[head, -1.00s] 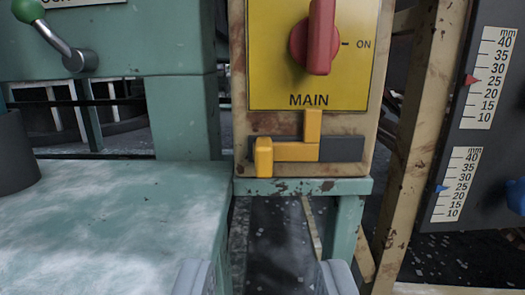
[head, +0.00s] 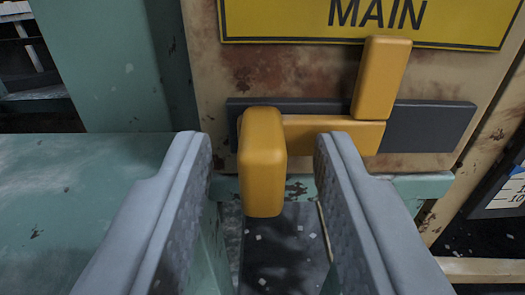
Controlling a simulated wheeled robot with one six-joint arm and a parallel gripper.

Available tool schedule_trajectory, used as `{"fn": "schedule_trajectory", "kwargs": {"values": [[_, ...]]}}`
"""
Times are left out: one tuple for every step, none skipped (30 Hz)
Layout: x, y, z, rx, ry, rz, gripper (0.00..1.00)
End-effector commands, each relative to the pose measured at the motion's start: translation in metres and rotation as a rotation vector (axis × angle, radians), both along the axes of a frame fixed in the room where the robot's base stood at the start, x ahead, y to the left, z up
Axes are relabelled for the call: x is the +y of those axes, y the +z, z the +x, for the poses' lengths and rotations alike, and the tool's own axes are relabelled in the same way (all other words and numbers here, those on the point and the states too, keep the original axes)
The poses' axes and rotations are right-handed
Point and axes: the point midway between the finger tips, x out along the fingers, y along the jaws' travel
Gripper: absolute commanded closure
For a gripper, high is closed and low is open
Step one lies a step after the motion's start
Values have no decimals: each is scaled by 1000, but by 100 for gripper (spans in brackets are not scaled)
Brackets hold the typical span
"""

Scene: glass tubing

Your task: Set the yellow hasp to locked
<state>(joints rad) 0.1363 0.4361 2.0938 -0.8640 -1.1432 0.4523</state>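The yellow hasp (head: 330,132) sits on a dark grey horizontal bar on the rusty panel, below the MAIN plate. Its protruding knob (head: 263,165) is at the left end of the slide, and an upright yellow tab (head: 382,78) rises near its right end. My gripper (head: 263,150) is open, with its grey fingers on either side of the knob. A gap shows between the knob and each finger, wider on the right-hand side. I cannot tell how deep the knob lies between the fingertips.
The dark grey bar (head: 435,127) extends bare to the right of the hasp. The yellow MAIN plate (head: 280,22) is above. A green ledge (head: 420,186) runs below the panel, and a green bench top (head: 60,190) is at the left.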

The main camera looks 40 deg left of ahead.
Motion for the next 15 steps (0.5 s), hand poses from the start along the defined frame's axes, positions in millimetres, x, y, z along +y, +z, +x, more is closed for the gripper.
{"fn": "schedule_trajectory", "kwargs": {"values": [[0,0,0,0,0,0,65],[0,0,0,0,0,0,65],[0,0,0,0,0,0,65],[0,0,0,0,0,0,65],[0,0,0,0,0,0,67],[0,0,0,0,0,0,75],[0,0,0,0,0,0,81],[0,0,0,0,0,0,87],[0,0,0,0,0,0,95],[0,0,0,0,0,0,100],[0,0,0,0,0,0,100],[0,0,0,0,0,0,100],[0,0,0,0,0,0,100],[0,0,0,0,0,0,100],[0,0,0,0,0,0,100]]}}
